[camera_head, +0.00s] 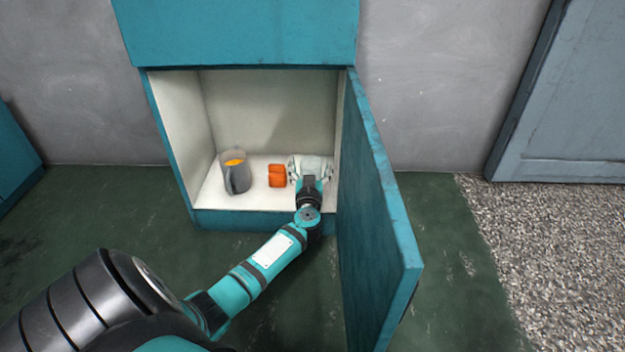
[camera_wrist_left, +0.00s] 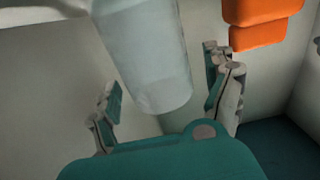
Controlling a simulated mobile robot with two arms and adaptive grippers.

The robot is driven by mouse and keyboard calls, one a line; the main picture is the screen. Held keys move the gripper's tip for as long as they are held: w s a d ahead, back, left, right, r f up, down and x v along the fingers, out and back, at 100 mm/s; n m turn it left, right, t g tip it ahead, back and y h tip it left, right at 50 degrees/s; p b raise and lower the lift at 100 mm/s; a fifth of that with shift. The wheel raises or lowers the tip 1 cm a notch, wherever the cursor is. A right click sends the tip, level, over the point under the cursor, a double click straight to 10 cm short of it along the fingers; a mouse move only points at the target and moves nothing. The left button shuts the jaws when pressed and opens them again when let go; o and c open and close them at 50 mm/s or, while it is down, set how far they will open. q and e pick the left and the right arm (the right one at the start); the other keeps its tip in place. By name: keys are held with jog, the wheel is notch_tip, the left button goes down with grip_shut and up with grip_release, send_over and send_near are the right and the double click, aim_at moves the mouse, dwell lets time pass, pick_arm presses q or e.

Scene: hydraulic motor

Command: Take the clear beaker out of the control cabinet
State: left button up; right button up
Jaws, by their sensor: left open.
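The clear beaker (camera_head: 312,162) stands inside the control cabinet (camera_head: 265,220) at the right of its floor, partly hidden by my gripper in the head view. In the left wrist view the beaker (camera_wrist_left: 148,55) is a pale translucent cylinder, tilted in the picture. My left gripper (camera_head: 310,175) reaches into the cabinet and is open. In the left wrist view its fingers (camera_wrist_left: 165,88) lie on either side of the beaker's near end, with visible gaps. My right gripper is not in view.
Orange blocks (camera_head: 277,175) stand just left of the beaker; they also show in the wrist view (camera_wrist_left: 262,12). A grey jug (camera_head: 236,178) with something orange inside stands further left. The open cabinet door (camera_head: 375,220) juts forward, close to the right of my arm.

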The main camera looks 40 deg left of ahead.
pick_arm(q)
jog(key=shift+w+a, duration=0.2)
jog(key=shift+w, duration=0.05)
jog(key=c, duration=1.2)
jog(key=shift+r, duration=0.1)
jog(key=shift+c, duration=0.2)
